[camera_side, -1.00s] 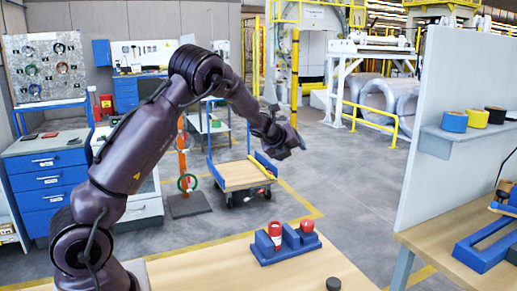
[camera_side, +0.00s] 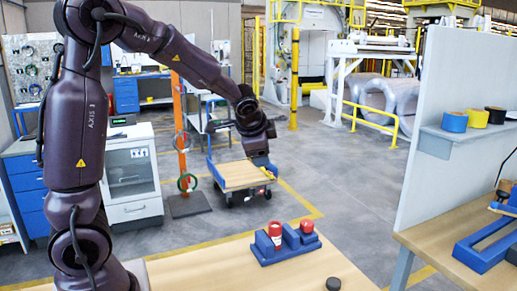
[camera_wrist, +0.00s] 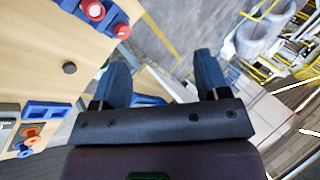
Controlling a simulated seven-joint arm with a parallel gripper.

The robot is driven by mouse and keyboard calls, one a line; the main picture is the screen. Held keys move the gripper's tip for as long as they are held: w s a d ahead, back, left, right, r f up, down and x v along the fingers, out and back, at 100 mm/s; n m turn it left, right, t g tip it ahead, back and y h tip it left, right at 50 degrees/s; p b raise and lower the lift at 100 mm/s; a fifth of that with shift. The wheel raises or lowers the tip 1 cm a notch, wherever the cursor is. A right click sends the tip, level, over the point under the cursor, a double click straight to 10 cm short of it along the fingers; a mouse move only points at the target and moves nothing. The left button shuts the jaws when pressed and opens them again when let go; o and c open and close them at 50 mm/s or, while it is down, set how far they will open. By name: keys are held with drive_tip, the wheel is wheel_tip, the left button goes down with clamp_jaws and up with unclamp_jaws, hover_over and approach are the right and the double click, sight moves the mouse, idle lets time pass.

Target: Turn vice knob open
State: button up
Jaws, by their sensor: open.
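No part is clearly a vice knob. A small dark round knob-like piece (camera_side: 333,284) stands on the wooden table near its front edge; it also shows in the wrist view (camera_wrist: 69,68). A blue block fixture (camera_side: 267,250) with two red-topped cylinders (camera_side: 275,231) sits behind it and shows at the wrist view's upper left. A blue frame (camera_side: 482,254), possibly a vice, lies on the right bench. My gripper (camera_side: 262,162) hangs in the air, up and left of the blue fixture. In the wrist view its fingers (camera_wrist: 160,65) are apart with nothing held between them.
A grey upright panel (camera_side: 445,110) with a shelf of tape rolls (camera_side: 478,118) stands at the right bench. A wooden-topped cart (camera_side: 235,176) is on the floor behind my gripper. Much of the wooden table (camera_side: 210,268) is bare.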

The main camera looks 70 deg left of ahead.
drive_tip(key=shift+s+d, duration=0.4)
drive_tip(key=shift+f, duration=0.1)
drive_tip(key=m+g+h, duration=0.1)
drive_tip(key=m+g, duration=0.4)
drive_tip(key=m, duration=1)
approach(307, 222)
drive_tip(key=x, duration=0.9)
drive_tip(key=shift+f, duration=0.2)
